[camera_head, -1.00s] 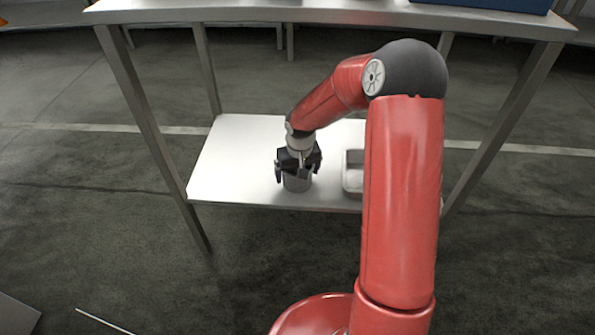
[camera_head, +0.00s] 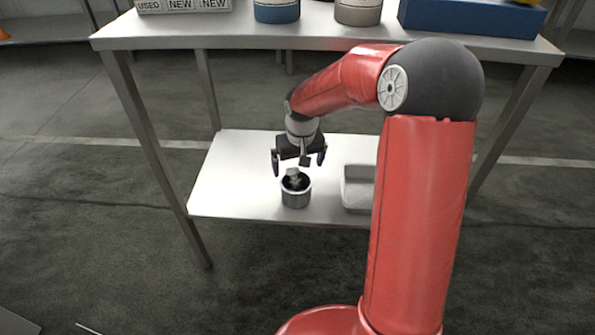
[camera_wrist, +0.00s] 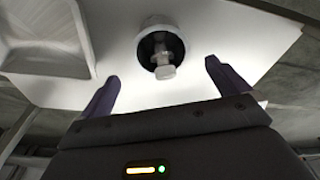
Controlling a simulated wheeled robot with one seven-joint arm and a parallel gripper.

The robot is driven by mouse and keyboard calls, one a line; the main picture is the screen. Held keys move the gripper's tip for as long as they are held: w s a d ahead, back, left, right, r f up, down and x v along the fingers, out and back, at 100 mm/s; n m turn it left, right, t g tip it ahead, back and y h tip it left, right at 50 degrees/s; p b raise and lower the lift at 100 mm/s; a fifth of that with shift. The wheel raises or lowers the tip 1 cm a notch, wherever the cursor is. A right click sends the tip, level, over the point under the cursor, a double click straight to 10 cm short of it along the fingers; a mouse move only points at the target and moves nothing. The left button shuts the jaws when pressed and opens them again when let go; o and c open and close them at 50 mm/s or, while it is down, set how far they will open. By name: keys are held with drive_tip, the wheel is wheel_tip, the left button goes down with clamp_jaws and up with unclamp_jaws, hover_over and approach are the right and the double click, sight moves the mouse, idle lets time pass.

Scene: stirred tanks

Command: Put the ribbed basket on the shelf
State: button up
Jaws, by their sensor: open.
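A small round grey vessel (camera_head: 295,199) stands upright on the white lower shelf (camera_head: 228,185), near its front edge. It is the likeliest match for the ribbed basket, but ribs are too small to tell. In the wrist view its pale rim (camera_wrist: 148,25) surrounds a dark inside with a light metallic piece (camera_wrist: 163,68) in it. My gripper (camera_head: 298,164) is open and empty, a little above and behind the vessel in the head view. In the wrist view the vessel lies ahead, between the fingers' directions, apart from both fingers.
A pale rectangular tray (camera_head: 358,190) stands right of the vessel, partly hidden by my arm. The upper tabletop (camera_head: 330,37) holds labelled boxes (camera_head: 185,5), a blue can (camera_head: 277,10), a beige can (camera_head: 357,12) and a blue box (camera_head: 470,18). The lower shelf's left side is clear.

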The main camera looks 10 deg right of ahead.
drive_tip(key=s+r+t+h, duration=0.1)
drive_tip(key=s+r+h, duration=0.1)
drive_tip(key=s+r, duration=1)
drive_tip(key=s+r+t+y, duration=0.1)
drive_tip(key=s+r+t, duration=0.1)
drive_tip(key=s, duration=1.3)
drive_tip(key=shift+s+a+r+m+t+y, duration=0.15)
drive_tip(key=shift+s+r+m+t+y, duration=0.2)
drive_tip(key=shift+r, duration=0.45)
drive_tip(key=shift+w, duration=0.1)
